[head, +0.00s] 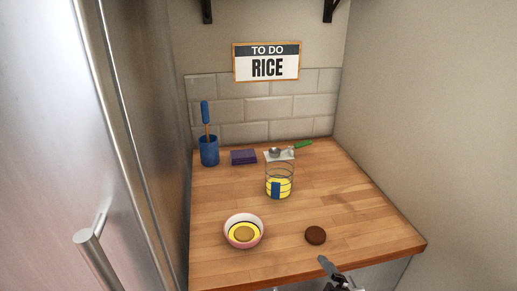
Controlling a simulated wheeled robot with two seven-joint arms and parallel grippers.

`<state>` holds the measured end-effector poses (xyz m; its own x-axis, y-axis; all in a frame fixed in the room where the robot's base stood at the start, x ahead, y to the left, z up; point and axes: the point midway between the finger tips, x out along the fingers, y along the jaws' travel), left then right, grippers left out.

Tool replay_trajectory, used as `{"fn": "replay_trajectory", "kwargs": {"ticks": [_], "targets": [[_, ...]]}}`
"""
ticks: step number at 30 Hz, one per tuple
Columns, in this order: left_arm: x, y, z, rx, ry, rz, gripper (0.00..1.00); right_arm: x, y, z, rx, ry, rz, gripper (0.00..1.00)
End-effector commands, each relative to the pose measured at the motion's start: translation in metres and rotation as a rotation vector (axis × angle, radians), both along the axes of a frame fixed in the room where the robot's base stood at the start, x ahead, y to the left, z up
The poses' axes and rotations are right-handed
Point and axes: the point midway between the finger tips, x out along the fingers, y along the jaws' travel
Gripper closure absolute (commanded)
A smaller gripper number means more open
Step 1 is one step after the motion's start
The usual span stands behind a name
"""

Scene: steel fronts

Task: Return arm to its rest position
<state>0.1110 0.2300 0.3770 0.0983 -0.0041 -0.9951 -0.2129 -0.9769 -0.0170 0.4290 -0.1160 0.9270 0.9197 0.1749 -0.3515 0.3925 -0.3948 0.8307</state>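Part of one of my grippers (330,268) shows at the bottom edge, right of centre, and I take it to be the right one. It is in front of the wooden counter (375,235), near its front edge, below a brown disc (316,235). One dark finger points up and to the left. I cannot tell whether the gripper is open or shut, and no held thing shows. The rest of this arm is cut off by the frame. My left gripper is not in view.
A clear container (279,188) with yellow contents stands mid-counter. A bowl (244,218) sits front left. Behind are a blue cup (209,151), purple stack (244,157) and green-handled scoop (303,145). A steel door (50,130) borders the left. The counter's right side is clear.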

Motion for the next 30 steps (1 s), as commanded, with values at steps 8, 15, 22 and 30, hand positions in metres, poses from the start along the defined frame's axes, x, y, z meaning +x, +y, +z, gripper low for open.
{"fn": "replay_trajectory", "kwargs": {"ticks": [8, 15, 22, 30], "targets": [[-0.002, 0.000, 0.000, 0.001, 0.003, 0.000, 0.64, -0.030, -0.028, -0.040, 0.345, 0.461, -0.254, 0.01], [-0.004, 0.000, 0.000, 0.000, 0.006, 0.000, 0.64, -0.070, -0.056, -0.060, 0.514, 0.748, -0.559, 0.01], [-0.004, 0.000, -0.001, 0.001, 0.007, 0.000, 0.64, -0.106, -0.080, -0.067, 0.597, 0.913, -0.850, 0.01], [-0.005, 0.000, -0.001, 0.001, 0.008, 0.000, 0.64, -0.091, -0.076, -0.148, 0.581, 0.944, -0.859, 0.01]]}}
